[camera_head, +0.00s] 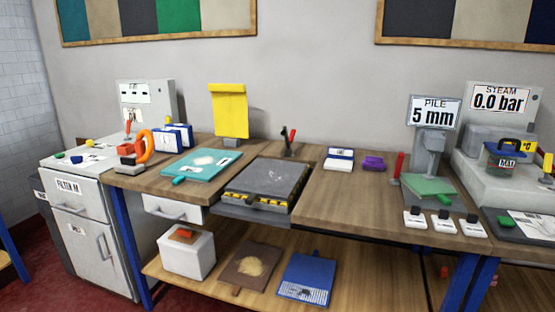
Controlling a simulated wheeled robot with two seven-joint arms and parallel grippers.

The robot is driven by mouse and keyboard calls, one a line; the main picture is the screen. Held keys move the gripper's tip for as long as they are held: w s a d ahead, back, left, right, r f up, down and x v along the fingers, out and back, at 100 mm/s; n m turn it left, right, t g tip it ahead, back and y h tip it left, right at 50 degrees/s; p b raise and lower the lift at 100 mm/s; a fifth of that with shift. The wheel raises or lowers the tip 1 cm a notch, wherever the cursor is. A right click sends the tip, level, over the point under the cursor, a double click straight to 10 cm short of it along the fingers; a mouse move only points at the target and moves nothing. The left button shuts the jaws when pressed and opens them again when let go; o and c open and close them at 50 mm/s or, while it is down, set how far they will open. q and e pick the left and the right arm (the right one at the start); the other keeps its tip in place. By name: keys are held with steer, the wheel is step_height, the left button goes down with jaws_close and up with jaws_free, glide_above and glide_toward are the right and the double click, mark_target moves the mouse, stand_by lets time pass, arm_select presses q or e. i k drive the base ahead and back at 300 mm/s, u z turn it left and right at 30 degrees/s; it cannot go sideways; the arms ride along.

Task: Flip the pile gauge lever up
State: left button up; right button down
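The pile gauge (428,145) stands on the right part of the bench, a grey post and head under a sign (436,112) reading "PILE 5 mm". A red-handled lever (398,166) is at the left side of the gauge, its handle pointing nearly straight up with a slight lean. A green mat piece (430,187) lies on the base below the gauge head. Neither of my grippers is in view.
Several white-and-black switches (444,222) sit in front of the gauge. A steam unit (505,185) reading "0.0 bar" stands to its right. A purple block (374,163) and a white-blue box (339,160) lie to its left. Bare wood (340,205) lies front left of the gauge.

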mark_target(401, 155)
steer(key=z, duration=0.85)
steer(key=i, duration=0.15)
steer(key=u, duration=1.65)
steer(key=i, duration=0.25)
steer(key=u, duration=0.75)
steer(key=i, duration=0.6)
steer(key=z, duration=0.3)
